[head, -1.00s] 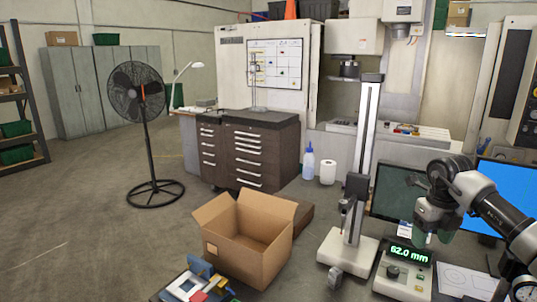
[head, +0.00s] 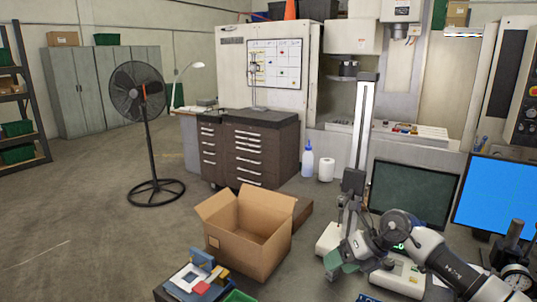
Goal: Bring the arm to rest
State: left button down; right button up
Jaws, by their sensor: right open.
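My right arm (head: 432,252) comes in from the lower right and reaches left across the bench. Its gripper (head: 336,262), with greenish fingers, is open and hangs in front of the height gauge (head: 362,130). No held object shows between the fingers. The gripper and wrist hide part of the gauge's base and much of the digital readout box (head: 400,278). My left gripper is out of view.
An open cardboard box (head: 246,240) stands left of the gripper. Coloured parts (head: 195,280) and a green bin (head: 238,296) are at the bottom. Two monitors (head: 412,192) stand behind the arm. A dial gauge stand (head: 513,262) is at right.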

jog(key=s+a+r+m+t+y, duration=0.2)
jog(key=s+a+m+t+y, duration=0.15)
jog(key=a+m+t, duration=0.25)
jog(key=s+a+r+m+t+y, duration=0.2)
jog(key=s+a+m+t+y, duration=0.1)
jog(key=a+m+t+y, duration=0.25)
jog(key=s+d+f+m+h, duration=0.55)
jog(key=m+h, duration=0.35)
jog(key=m, duration=0.2)
jog(key=s+d+f+m+h, duration=0.4)
jog(key=d+f+m+h, duration=0.35)
jog(key=m, duration=0.35)
jog(key=s+d+f+m+g, duration=0.15)
jog(key=s+f+g, duration=0.3)
jog(key=s, duration=0.55)
jog(key=s+f+m+g, duration=0.3)
jog(key=s+g, duration=0.3)
jog(key=s, duration=0.4)
notch_tip(320, 180, down, 33)
jog(key=s+g+b, duration=0.1)
jog(key=s+b, duration=0.1)
jog(key=b, duration=0.4)
jog(key=s+d+f+g+b, duration=0.1)
jog(key=s+d+f+b, duration=0.2)
jog(key=s+f, duration=1.2)
notch_tip(320, 180, down, 4)
jog(key=shift+s+r+b, duration=0.1)
jog(key=shift+s+b, duration=0.25)
jog(key=shift+b, duration=0.1)
